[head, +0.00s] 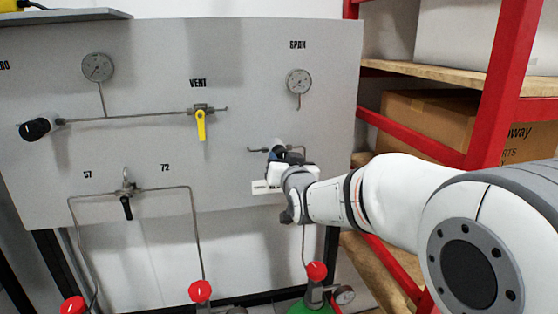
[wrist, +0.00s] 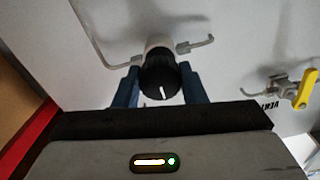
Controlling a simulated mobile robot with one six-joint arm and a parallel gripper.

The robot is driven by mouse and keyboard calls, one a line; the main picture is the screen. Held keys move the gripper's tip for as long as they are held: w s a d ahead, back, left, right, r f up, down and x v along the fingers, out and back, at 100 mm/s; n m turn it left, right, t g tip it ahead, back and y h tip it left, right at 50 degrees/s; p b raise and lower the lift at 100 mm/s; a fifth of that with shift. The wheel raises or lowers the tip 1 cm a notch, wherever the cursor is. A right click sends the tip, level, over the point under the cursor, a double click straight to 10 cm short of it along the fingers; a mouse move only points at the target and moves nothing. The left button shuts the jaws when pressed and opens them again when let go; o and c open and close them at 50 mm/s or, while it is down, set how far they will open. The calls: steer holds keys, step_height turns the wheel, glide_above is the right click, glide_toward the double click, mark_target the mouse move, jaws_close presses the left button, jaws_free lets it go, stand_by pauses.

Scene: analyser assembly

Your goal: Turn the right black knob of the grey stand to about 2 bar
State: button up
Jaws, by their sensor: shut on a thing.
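The grey stand (head: 250,100) is an upright panel with gauges, pipes and valves. Its right black knob (wrist: 161,80) shows in the wrist view, with a white mark on its face pointing toward the lower part of that picture. My gripper (wrist: 160,88) has one blue finger on each side of the knob and is shut on it. In the head view my gripper (head: 280,155) is at the panel's lower right and hides most of the knob. The right gauge (head: 299,82) sits above the knob under a dark label; its needle is too small to read.
A left black knob (head: 36,129), a left gauge (head: 97,67) and a yellow-handled valve (head: 201,122) are on the panel. Red shelving (head: 505,85) with cardboard boxes (head: 435,125) stands close on the right. Red-capped valves (head: 200,291) are below.

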steer(key=shift+c, duration=0.8)
steer(key=shift+o, duration=0.4)
steer(key=shift+a, duration=0.2)
steer(key=shift+d, duration=0.15)
steer(key=shift+c, duration=0.4)
steer(key=b, duration=0.2)
steer(key=m+b, duration=0.1)
steer(key=shift+f+m+b, duration=0.3)
steer(key=shift+b, duration=0.05)
steer(key=m+b, duration=0.4)
steer(key=b, duration=0.3)
steer(key=shift+f, duration=0.1)
steer(key=m+b, duration=0.4)
steer(key=b, duration=0.1)
steer(key=m+b, duration=0.2)
steer(key=m, duration=0.1)
steer(key=shift+r+m, duration=0.25)
steer(key=shift+m, duration=0.05)
steer(key=m+b, duration=0.1)
steer(key=m, duration=0.2)
steer(key=shift+r+m+b, duration=0.1)
steer(key=shift+m+b, duration=0.2)
steer(key=shift+b, duration=0.05)
steer(key=m, duration=0.4)
steer(key=shift+m+b, duration=0.3)
steer(key=shift+b, duration=0.05)
steer(key=m, duration=0.8)
steer(key=shift+m+b, duration=0.3)
steer(key=shift+b, duration=0.1)
steer(key=shift+m, duration=0.3)
